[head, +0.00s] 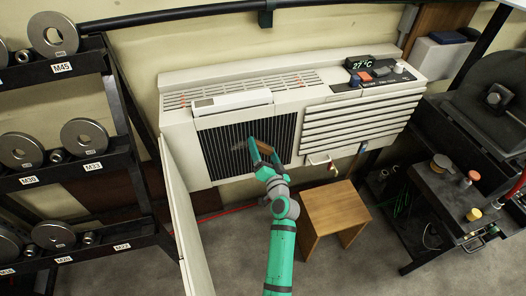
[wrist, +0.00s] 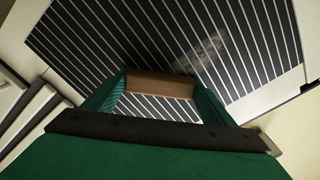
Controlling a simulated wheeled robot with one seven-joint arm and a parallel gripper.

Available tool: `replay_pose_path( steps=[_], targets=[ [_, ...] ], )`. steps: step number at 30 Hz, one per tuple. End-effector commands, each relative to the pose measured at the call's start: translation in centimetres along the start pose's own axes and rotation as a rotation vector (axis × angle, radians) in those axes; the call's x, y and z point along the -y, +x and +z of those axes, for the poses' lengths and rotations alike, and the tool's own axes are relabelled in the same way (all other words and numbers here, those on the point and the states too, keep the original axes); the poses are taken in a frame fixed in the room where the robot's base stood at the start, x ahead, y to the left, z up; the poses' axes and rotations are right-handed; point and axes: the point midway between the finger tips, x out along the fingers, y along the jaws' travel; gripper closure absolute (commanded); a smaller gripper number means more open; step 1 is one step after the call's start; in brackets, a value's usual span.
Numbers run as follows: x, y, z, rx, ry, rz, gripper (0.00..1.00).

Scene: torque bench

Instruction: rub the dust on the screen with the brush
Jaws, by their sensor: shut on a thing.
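The screen (head: 222,141) is a dark panel with pale stripes in the front of the white wall unit. It also fills the upper part of the wrist view (wrist: 110,48). A faint greyish dust patch (wrist: 202,53) lies on it, just beyond the brush. My gripper (head: 264,149) is in front of the screen's right part, shut on the brush (head: 263,146). The brush shows as a brown wooden block between the fingers in the wrist view (wrist: 160,85). Its bristles are hidden. I cannot tell whether it touches the screen.
The unit's open white panel (head: 187,222) hangs at the left. A slatted grille (head: 360,122) and a display reading 27 °C (head: 372,64) are at the right. A wooden stool (head: 334,213) stands below. A weight rack (head: 75,165) is left, a dark bench (head: 450,195) right.

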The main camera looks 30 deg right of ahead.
Motion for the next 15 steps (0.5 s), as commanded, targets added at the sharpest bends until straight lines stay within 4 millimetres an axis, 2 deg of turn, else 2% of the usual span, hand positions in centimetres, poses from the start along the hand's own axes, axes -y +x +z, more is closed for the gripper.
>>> replay_pose_path(
  steps=[15],
  targets=[
    [2.6, -0.1, 2.1, -0.002, 0.002, -0.004, 0.4]
  ],
)
